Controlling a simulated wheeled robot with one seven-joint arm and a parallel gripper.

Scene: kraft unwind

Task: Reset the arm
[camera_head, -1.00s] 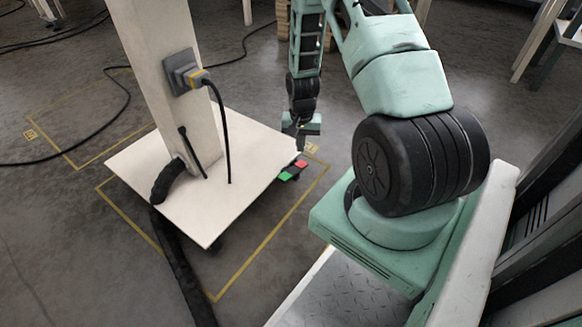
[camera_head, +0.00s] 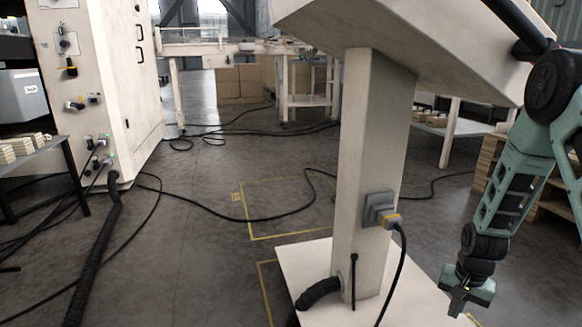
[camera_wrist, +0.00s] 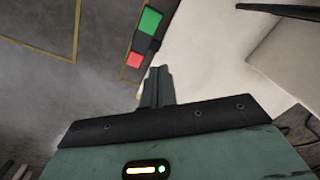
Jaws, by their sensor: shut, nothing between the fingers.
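My gripper (camera_head: 460,295) hangs at the lower right in the head view, pointing down beside the white base plate (camera_head: 418,300) of a pedestal. In the wrist view my gripper (camera_wrist: 157,78) shows its two fingers pressed together with nothing between them. My teal arm comes down from the right edge in the head view. In the wrist view a green button (camera_wrist: 149,20) and a red button (camera_wrist: 135,60) sit on a dark strip along the edge of the white plate, beyond the fingertips. These buttons do not show in the head view now.
The white pedestal column (camera_head: 370,150) stands left of my arm, with a grey-orange plug (camera_head: 381,212) and cable. A tall white cabinet (camera_head: 100,90) stands at left. Black cables (camera_head: 290,212) and yellow lines cross the floor. A pallet stack (camera_head: 488,165) is behind my arm.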

